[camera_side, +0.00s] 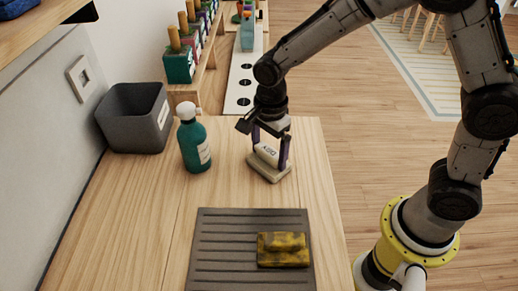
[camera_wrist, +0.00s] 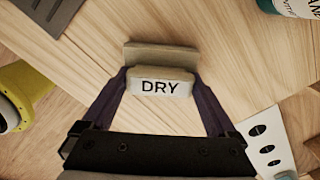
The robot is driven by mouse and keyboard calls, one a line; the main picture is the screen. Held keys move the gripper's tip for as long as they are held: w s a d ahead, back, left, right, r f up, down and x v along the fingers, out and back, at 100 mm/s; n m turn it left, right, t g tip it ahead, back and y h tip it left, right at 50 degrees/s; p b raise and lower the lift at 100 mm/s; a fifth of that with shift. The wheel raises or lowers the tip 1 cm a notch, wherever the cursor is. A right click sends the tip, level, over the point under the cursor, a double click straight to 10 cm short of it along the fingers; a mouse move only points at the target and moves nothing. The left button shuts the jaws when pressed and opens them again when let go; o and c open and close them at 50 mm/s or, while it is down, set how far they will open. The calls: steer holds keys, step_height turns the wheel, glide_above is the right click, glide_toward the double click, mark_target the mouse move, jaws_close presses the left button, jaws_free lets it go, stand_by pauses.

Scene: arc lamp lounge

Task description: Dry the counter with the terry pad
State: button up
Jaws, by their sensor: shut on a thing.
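The terry pad (camera_side: 268,172) is a beige pad with a pale grip block marked "DRY". It is on or just above the wooden counter (camera_side: 130,215), right of the teal bottle; I cannot tell whether it touches. My gripper (camera_side: 270,148) points down and is shut on the pad's grip block, with one purple finger on each side. In the wrist view the pad (camera_wrist: 160,58) lies between the fingertips (camera_wrist: 160,84), and its "DRY" label faces the camera. The pad's underside is hidden. No water is clearly visible on the counter.
A teal bottle (camera_side: 194,140) and a dark grey bin (camera_side: 135,117) stand to the left. A grey ribbed mat (camera_side: 215,252) with a yellow-black sponge block (camera_side: 284,249) lies at the front. A rack of colored containers (camera_side: 178,68) is behind. The counter's right edge is close to the pad.

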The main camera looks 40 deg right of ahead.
mark_target(257, 145)
steer(key=shift+s+d, duration=2.2)
steer(key=shift+s, duration=0.05)
steer(key=shift+w+a, duration=3.5)
steer(key=shift+w+d, duration=0.55)
steer(key=shift+s+d, duration=0.15)
steer(key=shift+d, duration=0.15)
steer(key=shift+s+d, duration=3.25)
steer(key=shift+w+a, duration=3.45)
steer(key=shift+r, duration=4.1)
